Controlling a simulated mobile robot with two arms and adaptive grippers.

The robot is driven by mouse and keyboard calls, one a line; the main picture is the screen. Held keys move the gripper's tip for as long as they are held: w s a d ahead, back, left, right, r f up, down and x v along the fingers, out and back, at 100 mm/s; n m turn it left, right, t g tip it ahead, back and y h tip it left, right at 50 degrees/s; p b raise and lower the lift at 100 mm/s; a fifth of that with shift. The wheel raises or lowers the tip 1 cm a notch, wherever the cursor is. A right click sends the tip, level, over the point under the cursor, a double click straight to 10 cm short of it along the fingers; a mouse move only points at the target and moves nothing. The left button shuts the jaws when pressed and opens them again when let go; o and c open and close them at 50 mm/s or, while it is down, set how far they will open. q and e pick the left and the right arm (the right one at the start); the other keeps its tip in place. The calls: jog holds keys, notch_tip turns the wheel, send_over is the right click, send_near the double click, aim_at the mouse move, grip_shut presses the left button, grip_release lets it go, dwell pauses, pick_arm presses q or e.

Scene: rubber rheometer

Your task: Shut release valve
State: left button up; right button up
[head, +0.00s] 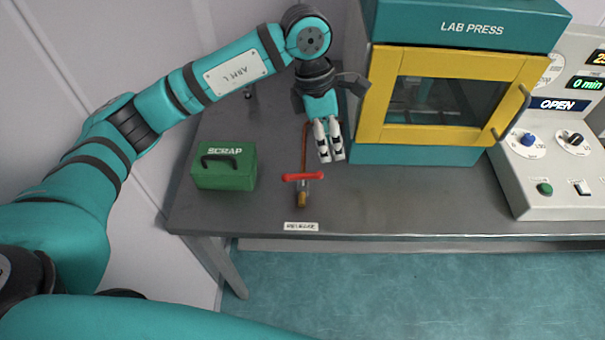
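The release valve (303,178) lies on the grey bench near its front edge. It has a red bar handle set crosswise to the copper pipe (305,145) and a brass end toward the front. A small label reading RELEASE (300,227) is just in front of it. My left gripper (331,160) is above the bench, behind and slightly right of the red handle, pointing down and apart from it. Its fingers are close together with a narrow gap and nothing visible between them, so I cannot tell its state. My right gripper is not in view.
A green SCRAP box (224,170) with a black handle sits left of the valve. The LAB PRESS (467,75) with a yellow door stands right of my gripper. A control panel (560,130) reading OPEN is at far right. The bench front (410,215) is clear.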

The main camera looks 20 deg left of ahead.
aim_at(302, 175)
pick_arm(q)
jog(key=w+a+r+y, duration=0.1)
jog(key=w+a+y, duration=0.15)
jog(key=a, duration=0.35)
jog(key=f+p, duration=0.1)
jog(key=f, duration=0.4)
jog(key=f+p, duration=0.2)
jog(key=f, duration=0.3)
jog(key=s+f+p, duration=0.1)
jog(key=f, duration=0.4)
jog(key=shift+f+p, duration=0.1)
jog(key=shift+p, duration=0.2)
jog(key=shift+f, duration=0.8)
jog(key=shift+c, duration=0.4)
grip_shut()
